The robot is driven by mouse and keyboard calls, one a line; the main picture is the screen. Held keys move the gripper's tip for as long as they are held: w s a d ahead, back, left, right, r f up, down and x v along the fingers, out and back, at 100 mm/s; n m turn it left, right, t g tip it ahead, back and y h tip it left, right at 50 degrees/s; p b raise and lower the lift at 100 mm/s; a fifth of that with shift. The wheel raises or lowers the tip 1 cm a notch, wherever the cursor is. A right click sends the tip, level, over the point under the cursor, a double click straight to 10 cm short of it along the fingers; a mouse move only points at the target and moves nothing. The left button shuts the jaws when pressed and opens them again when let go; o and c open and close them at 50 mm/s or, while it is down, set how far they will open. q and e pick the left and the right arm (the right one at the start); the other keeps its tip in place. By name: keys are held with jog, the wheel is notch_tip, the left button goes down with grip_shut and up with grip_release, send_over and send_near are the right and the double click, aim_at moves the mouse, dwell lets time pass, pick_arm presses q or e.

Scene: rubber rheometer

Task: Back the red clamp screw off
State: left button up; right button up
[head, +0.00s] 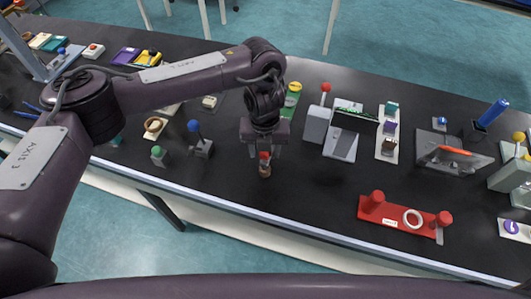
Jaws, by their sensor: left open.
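A small red knob (264,157), which looks like the red clamp screw, tops a small brownish fitting (264,171) near the front edge of the black bench. My left gripper (264,151) points down right over it and is open. Its fingers appear to be on either side of the red knob. Whether they touch it cannot be told at this size. The gripper hides the upper part of the knob's surroundings. My right gripper is out of view.
A blue-knobbed lever (194,126) and a green-knobbed block (158,151) stand left of the gripper. A grey box with a red-balled lever (325,87) stands to its right. A red fixture (395,217) lies farther right. The bench between is clear.

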pick_arm(q)
jog(key=m+b, duration=0.1)
jog(key=m, duration=0.2)
jog(key=shift+f+b, duration=0.15)
jog(key=shift+b, duration=0.25)
jog(key=shift+m, duration=0.9)
jog(key=shift+m+b, duration=0.8)
jog(key=shift+m, duration=0.3)
jog(key=shift+m+b, duration=0.4)
jog(key=shift+m, duration=0.8)
jog(key=shift+r, duration=0.2)
